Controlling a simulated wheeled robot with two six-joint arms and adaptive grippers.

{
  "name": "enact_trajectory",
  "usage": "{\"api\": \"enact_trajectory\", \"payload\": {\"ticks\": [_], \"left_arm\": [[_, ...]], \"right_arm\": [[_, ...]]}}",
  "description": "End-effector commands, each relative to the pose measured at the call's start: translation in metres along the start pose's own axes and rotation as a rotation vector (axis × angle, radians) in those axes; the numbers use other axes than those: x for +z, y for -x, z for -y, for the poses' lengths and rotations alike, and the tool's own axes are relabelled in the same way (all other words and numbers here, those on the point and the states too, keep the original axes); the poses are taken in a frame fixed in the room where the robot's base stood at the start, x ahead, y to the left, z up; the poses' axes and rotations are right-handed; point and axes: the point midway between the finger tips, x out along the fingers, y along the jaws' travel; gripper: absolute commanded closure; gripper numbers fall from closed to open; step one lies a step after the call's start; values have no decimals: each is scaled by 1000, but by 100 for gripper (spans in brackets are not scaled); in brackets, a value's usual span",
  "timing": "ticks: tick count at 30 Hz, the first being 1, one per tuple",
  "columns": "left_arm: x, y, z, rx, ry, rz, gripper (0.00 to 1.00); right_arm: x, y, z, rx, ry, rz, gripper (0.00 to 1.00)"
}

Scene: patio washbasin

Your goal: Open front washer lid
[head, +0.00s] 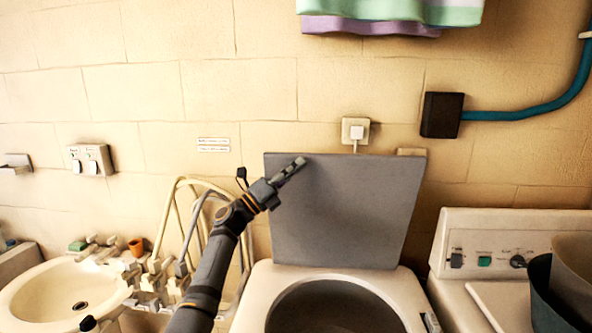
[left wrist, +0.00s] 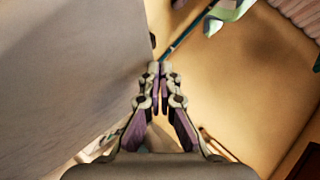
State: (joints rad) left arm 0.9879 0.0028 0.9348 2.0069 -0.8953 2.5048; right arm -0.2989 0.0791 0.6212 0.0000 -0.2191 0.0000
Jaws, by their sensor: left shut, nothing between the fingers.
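The washer (head: 414,292) stands in the lower middle of the head view, with its round drum opening (head: 335,308) uncovered. Its grey lid (head: 350,215) stands raised, close to upright, against the wall side. My left gripper (head: 301,162) is shut and empty, in front of the lid's upper left part in the head view. In the left wrist view the fingers (left wrist: 160,70) are together, and the grey lid (left wrist: 70,80) fills the left side beside them. I cannot tell whether the fingers touch the lid. My right gripper is not in view.
A white washbasin (head: 30,300) with taps is at the lower left. Beige hoses (head: 166,220) hang beside the washer. A second machine (head: 515,235) with knobs and a dark bucket (head: 548,300) stands at the right. Cloths (head: 400,12) hang above.

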Motion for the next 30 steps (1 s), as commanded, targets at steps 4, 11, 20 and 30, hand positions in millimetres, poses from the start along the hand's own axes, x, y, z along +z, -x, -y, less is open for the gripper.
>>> {"api": "enact_trajectory", "payload": {"ticks": [4, 11, 20, 30], "left_arm": [[0, 0, 0, 0, 0, 0, 100], [0, 10, -2, 2, 0, 1, 100], [0, 80, -2, 5, -1, 0, 100], [0, 120, 0, 0, 0, -1, 100]], "right_arm": [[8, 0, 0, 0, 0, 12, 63], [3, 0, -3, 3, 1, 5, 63], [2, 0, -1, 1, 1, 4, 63], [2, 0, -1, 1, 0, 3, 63]]}}
